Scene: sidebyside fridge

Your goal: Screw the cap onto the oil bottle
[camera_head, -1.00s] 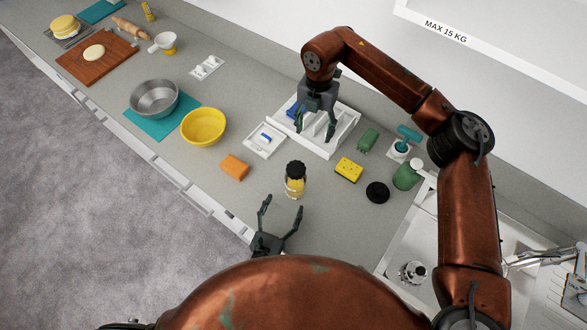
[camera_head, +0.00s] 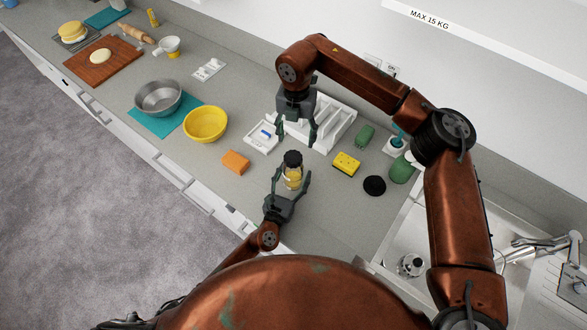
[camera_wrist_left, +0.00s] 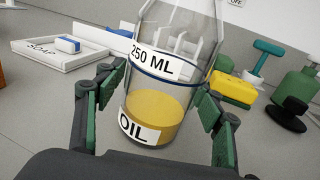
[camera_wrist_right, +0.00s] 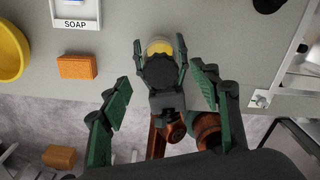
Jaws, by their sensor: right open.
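The oil bottle (camera_head: 292,180) is clear with yellow oil inside and stands upright on the counter. A black cap (camera_head: 293,158) sits on its top; I cannot tell how tightly. The left wrist view shows the bottle (camera_wrist_left: 165,90) close up, with its "250 ML" and "OIL" labels, but cuts off its top. My left gripper (camera_head: 290,177) is open, with its fingers on either side of the bottle and a gap showing at the left finger. My right gripper (camera_head: 296,133) is open and empty, pointing down above the cap. The cap (camera_wrist_right: 158,71) shows between its fingers in the right wrist view.
A yellow sponge (camera_head: 346,163), a black round item (camera_head: 374,185) and a green bottle (camera_head: 401,169) stand to the right. An orange block (camera_head: 236,162), a soap tray (camera_head: 262,137) and a yellow bowl (camera_head: 205,124) lie to the left. A white rack (camera_head: 335,125) is behind.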

